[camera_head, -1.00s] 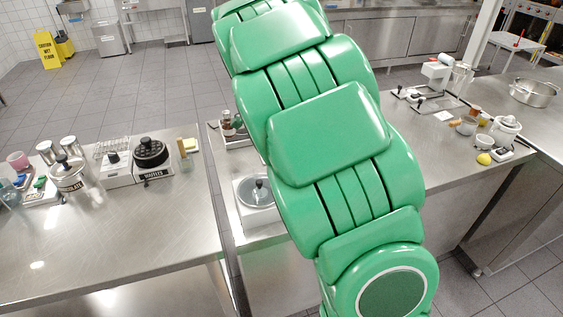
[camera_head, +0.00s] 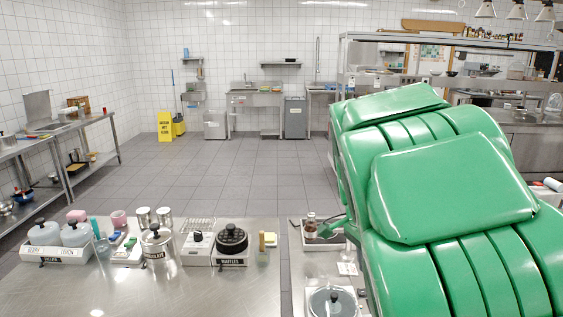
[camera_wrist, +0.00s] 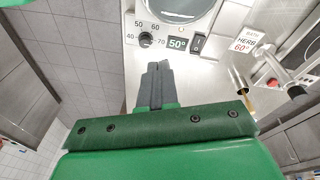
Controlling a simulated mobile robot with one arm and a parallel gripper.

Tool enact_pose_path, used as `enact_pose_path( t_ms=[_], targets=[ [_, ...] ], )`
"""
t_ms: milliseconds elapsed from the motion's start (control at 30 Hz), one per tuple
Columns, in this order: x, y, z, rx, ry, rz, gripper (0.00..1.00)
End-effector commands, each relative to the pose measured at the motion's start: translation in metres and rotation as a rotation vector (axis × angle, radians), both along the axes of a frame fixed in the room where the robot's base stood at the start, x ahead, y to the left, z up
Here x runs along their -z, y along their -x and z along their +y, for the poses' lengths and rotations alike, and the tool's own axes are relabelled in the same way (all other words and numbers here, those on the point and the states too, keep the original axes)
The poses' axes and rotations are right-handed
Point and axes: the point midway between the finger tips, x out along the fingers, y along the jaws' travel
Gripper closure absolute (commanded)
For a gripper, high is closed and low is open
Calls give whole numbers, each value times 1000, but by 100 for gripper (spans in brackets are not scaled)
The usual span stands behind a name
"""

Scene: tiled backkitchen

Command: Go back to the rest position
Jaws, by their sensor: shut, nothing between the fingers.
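My gripper (camera_wrist: 154,84) shows in the wrist view with its grey fingers together and nothing between them. It points at the front of a white appliance with a temperature dial (camera_wrist: 145,39), a 50° label and a switch. I cannot tell whether the fingertips touch anything. In the head view my green arm fills the right side and hides much of the counter there.
A steel counter (camera_head: 180,300) bears a waffle maker (camera_head: 231,240), a chocolate pot (camera_head: 157,245) and several containers. A lidded round appliance (camera_head: 332,303) stands beside my arm. Steel shelves (camera_head: 75,145) line the left wall. The tiled floor (camera_head: 225,170) behind the counter is mostly clear.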

Motion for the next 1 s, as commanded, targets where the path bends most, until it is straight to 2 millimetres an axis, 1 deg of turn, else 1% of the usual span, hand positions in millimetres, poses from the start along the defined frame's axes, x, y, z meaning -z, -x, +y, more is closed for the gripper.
enact_pose_path(
  t_ms=[33,233,500,700,867,1000],
  targets=[
    [-3,16,2,-59,-3,16,100],
    [-3,74,5,-331,-15,100,100],
    [5,152,12,-722,-47,218,100],
    [13,196,15,-967,-71,285,100],
    [20,225,17,-1139,-86,331,100],
    [18,244,23,-1145,-130,304,100]
  ],
)
